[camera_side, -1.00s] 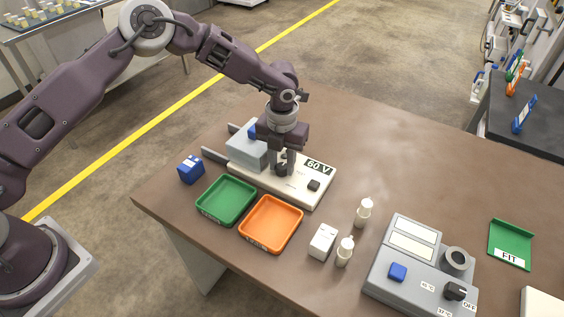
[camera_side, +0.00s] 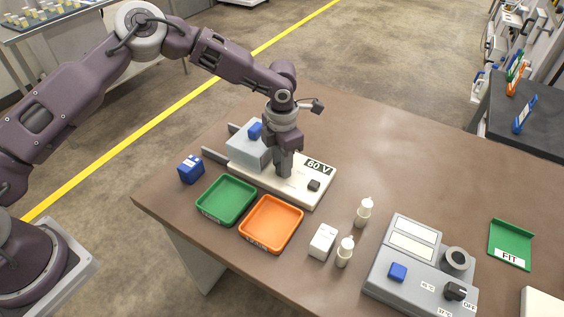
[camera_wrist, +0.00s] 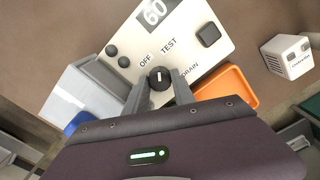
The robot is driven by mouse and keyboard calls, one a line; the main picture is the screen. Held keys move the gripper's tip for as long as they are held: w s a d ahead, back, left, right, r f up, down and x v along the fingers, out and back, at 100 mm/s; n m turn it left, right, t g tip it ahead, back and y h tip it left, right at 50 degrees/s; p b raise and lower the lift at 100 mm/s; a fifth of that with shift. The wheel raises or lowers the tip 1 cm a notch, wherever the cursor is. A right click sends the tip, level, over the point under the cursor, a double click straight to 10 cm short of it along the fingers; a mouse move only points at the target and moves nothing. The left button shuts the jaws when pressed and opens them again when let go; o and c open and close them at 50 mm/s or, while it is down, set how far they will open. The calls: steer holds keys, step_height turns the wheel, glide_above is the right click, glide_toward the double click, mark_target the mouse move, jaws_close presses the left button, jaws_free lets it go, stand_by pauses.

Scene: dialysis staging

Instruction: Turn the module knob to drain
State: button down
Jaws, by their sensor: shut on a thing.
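The module (camera_side: 262,178) is a cream panel with a "60 V" display, lying on the table; it also shows in the wrist view (camera_wrist: 199,22). Its round black knob (camera_wrist: 159,79) carries a white pointer line and sits beside the labels OFF, TEST and DRAIN. The line points roughly up in the wrist view, between the OFF and TEST labels, not at DRAIN (camera_wrist: 188,73). My gripper (camera_wrist: 160,84) is shut on the knob, one finger on each side. In the side view my gripper (camera_side: 284,176) hides the knob.
A grey box with a blue knob (camera_side: 250,150) stands close behind the gripper. Green (camera_side: 226,200) and orange (camera_side: 270,224) trays lie in front of the module. A white block (camera_side: 323,241), two bottles and a grey console (camera_side: 420,270) stand to the right.

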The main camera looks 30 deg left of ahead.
steer(key=m, duration=0.4)
steer(key=shift+m, duration=0.3)
steer(key=m, duration=0.3)
steer(key=shift+w+r+m, duration=0.1)
steer(key=shift+m, duration=0.3)
steer(key=m, duration=0.4)
steer(key=shift+m, duration=2)
steer(key=c, duration=1.3)
jaws_free()
step_height(320, 180, up, 7)
